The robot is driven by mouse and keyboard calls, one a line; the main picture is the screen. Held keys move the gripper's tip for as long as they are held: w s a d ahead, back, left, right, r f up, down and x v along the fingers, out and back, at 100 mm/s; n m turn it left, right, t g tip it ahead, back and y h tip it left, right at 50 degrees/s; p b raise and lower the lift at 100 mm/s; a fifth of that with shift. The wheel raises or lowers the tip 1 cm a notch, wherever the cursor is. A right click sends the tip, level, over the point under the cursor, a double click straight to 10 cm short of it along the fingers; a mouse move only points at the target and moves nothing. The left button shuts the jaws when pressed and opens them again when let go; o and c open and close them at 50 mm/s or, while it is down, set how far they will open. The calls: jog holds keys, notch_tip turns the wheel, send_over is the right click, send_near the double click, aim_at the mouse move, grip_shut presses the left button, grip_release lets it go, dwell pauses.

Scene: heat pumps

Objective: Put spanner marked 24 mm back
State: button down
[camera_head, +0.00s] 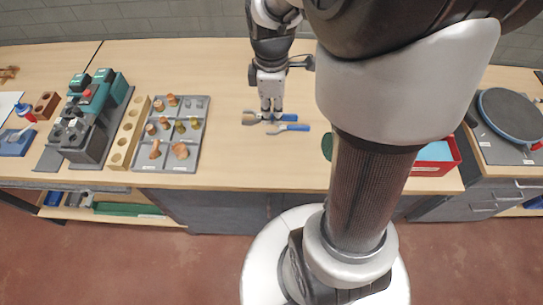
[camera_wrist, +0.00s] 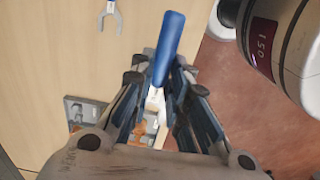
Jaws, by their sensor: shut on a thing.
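My gripper (camera_head: 271,108) points down over the wooden bench in the head view, behind my arm. It is shut on a blue-handled spanner (camera_wrist: 168,48), seen in the wrist view between the fingers with its blue end sticking out. A silver part of it shows lower between the fingers. Another spanner (camera_wrist: 108,18) lies on the bench in the wrist view, its silver open end showing. In the head view a blue-handled tool (camera_head: 292,128) lies on the bench just in front of my gripper. No size marks are readable, so I cannot tell which is 24 mm.
A grey tray (camera_head: 165,165) with copper and brass fittings is on the left, beside a wooden block with holes (camera_head: 127,135) and a green and grey device (camera_head: 90,120). A red bin (camera_head: 437,168) is partly hidden by my arm. Bench between tray and spanners is clear.

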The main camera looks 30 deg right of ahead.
notch_tip(320, 180, down, 20)
jog(key=b, duration=0.6)
jog(key=shift+d+r+b, duration=0.1)
jog(key=shift+r+b, duration=0.05)
jog(key=shift+b, duration=0.2)
jog(key=shift+f, duration=0.25)
jog(key=c, duration=1.5)
grip_release()
jog(key=shift+r, duration=0.1)
jog(key=shift+c, duration=0.2)
notch_tip(320, 180, up, 12)
jog(key=p, duration=0.4)
notch_tip(320, 180, up, 10)
jog(key=m+t, duration=0.2)
jog(key=m, duration=0.2)
send_over(273, 159)
jog(key=s+a, duration=0.3)
jog(key=a, duration=0.2)
jog(key=s+a+r+m+t, duration=0.2)
jog(key=s+a+r+m, duration=0.4)
jog(key=s, duration=0.4)
jog(key=shift+r+m+t, duration=0.3)
jog(key=shift+r+m, duration=0.1)
jog(key=shift+m, duration=0.1)
